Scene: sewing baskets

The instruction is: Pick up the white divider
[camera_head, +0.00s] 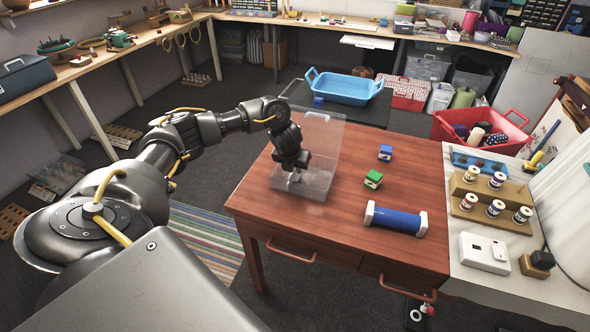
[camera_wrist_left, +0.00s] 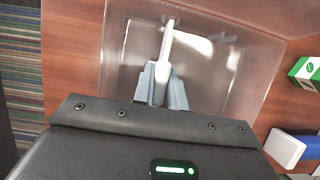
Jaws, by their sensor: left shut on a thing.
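A clear plastic box (camera_head: 318,188) with a raised transparent lid (camera_head: 324,130) stands on the left part of the brown wooden table. My left gripper (camera_head: 294,169) points down into the box. In the left wrist view, the fingers of my left gripper (camera_wrist_left: 160,82) are shut on the white divider (camera_wrist_left: 168,42), a thin white strip seen nearly edge-on within the clear box (camera_wrist_left: 120,70). Whether the divider touches the box floor cannot be told. In the head view it is mostly hidden by the gripper. My right gripper is not in view.
A green block (camera_head: 373,179), a blue block (camera_head: 385,153) and a blue roll with white ends (camera_head: 396,219) lie on the table (camera_head: 340,235) right of the box. A blue tray (camera_head: 345,90) is behind. Thread spools stand on a stepped rack (camera_head: 470,208) at right.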

